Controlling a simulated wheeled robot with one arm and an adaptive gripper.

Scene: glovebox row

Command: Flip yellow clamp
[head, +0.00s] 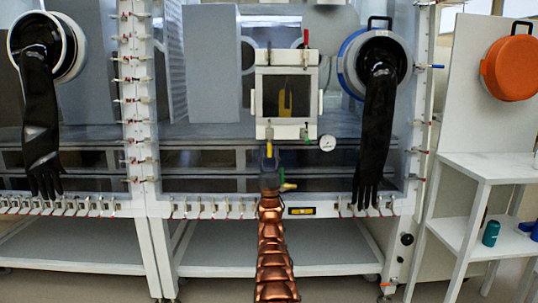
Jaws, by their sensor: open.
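The yellow clamp (269,149) is small and stands upright just below the pale square hatch (289,131) in the middle of the glovebox front. My gripper (268,158) is dark and lies at the far end of my copper-coloured arm, right at the clamp. It looks open; its fingers are small and partly blend with the dark panel behind. I cannot tell whether they touch the clamp. A yellow-green handle (289,187) sticks out to the right beside my wrist; what it belongs to is unclear.
A red clamp (306,37) is above the hatch, and a blue one (431,67) is at the right frame. A round gauge (327,143) sits beside the hatch. Black gloves (376,135) and (39,125) hang from ports. A white shelf (490,166) stands right.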

